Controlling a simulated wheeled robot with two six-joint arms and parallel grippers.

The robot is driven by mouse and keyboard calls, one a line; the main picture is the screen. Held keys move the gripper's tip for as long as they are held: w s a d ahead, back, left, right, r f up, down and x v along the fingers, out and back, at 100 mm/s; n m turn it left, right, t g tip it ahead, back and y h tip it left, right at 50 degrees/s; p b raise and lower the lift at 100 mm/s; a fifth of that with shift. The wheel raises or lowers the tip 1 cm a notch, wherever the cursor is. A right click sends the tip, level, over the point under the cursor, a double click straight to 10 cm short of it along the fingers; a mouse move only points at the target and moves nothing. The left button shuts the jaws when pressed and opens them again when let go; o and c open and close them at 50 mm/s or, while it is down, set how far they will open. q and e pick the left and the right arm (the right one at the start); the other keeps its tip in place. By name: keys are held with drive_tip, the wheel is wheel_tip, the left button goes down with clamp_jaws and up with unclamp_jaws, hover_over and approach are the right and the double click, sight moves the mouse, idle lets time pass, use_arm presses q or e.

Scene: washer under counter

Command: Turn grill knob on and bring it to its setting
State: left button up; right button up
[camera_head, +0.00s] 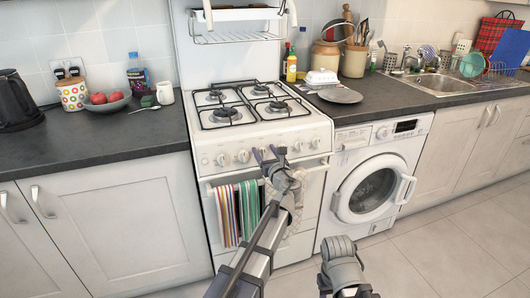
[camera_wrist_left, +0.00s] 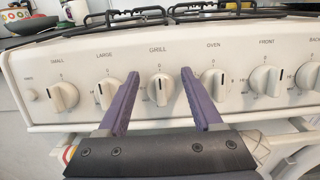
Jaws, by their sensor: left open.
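The cream grill knob (camera_wrist_left: 160,89) sits under the GRILL label on the white cooker's front panel, with its dark pointer line straight up. In the left wrist view my left gripper (camera_wrist_left: 161,78) is open, its two purple fingers on either side of the knob. I cannot tell whether they touch it. In the head view my left gripper (camera_head: 270,153) is in front of the cooker panel (camera_head: 230,148) and hides the grill knob. Part of my right arm shows at the bottom of the head view; its gripper cannot be made out.
The large knob (camera_wrist_left: 106,91) and oven knob (camera_wrist_left: 213,86) flank the grill knob closely. Striped towels (camera_head: 238,212) hang below the panel. The hob (camera_head: 250,105) is empty. A washer (camera_head: 370,185) stands to the right under the counter.

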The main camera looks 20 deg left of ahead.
use_arm(q)
clamp_jaws()
idle(0.5)
drive_tip(key=shift+n, duration=0.3)
drive_tip(key=n, duration=0.2)
drive_tip(key=n+g+y, duration=0.1)
drive_tip(key=n, duration=0.2)
drive_tip(key=shift+s+a, duration=0.15)
drive_tip(key=shift+s, duration=0.05)
drive_tip(key=shift+s+a+f+n+g+y+p, duration=0.1)
drive_tip(key=shift+n+g+y+p, duration=0.25)
drive_tip(key=shift+n, duration=0.85)
drive_tip(key=shift+s+f+n+g+y+p, duration=0.2)
drive_tip(key=shift+n+g, duration=0.25)
drive_tip(key=shift+n, duration=0.75)
drive_tip(key=shift+w, duration=0.1)
unclamp_jaws()
drive_tip(key=shift+w+r, duration=0.1)
